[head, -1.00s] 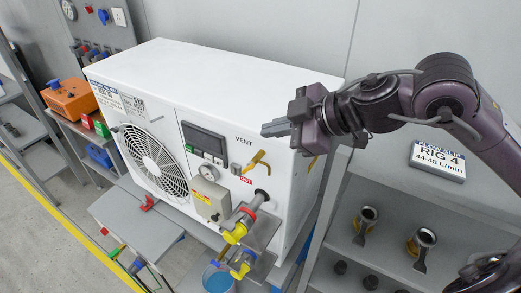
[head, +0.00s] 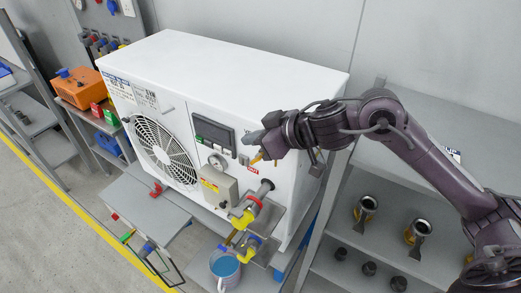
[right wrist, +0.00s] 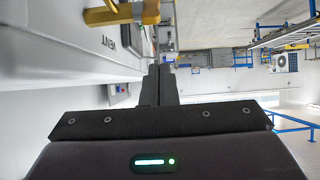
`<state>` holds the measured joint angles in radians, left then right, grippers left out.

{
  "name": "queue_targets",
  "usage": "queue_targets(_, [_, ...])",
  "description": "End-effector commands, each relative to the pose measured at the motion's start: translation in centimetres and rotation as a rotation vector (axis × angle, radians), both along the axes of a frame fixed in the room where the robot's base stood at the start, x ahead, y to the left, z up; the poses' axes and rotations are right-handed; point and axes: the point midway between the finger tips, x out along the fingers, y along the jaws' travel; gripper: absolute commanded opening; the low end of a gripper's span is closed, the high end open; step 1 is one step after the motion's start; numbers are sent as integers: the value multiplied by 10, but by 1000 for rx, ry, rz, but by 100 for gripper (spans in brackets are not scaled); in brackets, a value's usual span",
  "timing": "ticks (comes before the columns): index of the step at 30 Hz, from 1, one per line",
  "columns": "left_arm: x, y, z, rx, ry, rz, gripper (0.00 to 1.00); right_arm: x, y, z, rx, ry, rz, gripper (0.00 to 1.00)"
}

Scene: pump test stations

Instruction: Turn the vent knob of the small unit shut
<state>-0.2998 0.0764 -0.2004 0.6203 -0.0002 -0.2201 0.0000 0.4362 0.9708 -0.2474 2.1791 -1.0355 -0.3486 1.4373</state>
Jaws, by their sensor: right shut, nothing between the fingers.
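The white unit (head: 230,75) stands on a grey bench, with a fan grille, a dark display and a gauge on its front. Its yellow vent knob (head: 257,158) is a lever-like handle, partly hidden behind my right gripper (head: 248,138) in the head view. In the right wrist view, the yellow knob (right wrist: 150,12) shows at the top edge near the VENT lettering (right wrist: 110,42). My right gripper (right wrist: 160,70) is shut and empty close to the unit's front, apart from the knob in the wrist view. My left gripper is not in view.
Yellow-handled valves (head: 243,217) stick out below the knob, above a jug of blue liquid (head: 225,266). A grey shelf (head: 385,195) with metal fittings stands at the right. An orange box (head: 77,88) sits at the left.

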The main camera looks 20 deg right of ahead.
Motion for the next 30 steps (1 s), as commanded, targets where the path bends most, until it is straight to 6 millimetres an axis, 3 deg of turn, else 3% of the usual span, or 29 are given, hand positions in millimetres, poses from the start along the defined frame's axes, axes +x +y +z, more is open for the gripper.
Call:
queue_targets(3, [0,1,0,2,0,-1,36,14,12,-11,4,1,0,0])
queue_targets(9, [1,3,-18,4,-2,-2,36,-4,-4,-31,-4,-1,-2,0])
queue_targets(15, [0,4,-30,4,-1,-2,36,-11,-10,-35,-2,-2,-2,0])
queue_targets(30, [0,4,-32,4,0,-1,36,-13,-11,-35,2,-5,-2,0])
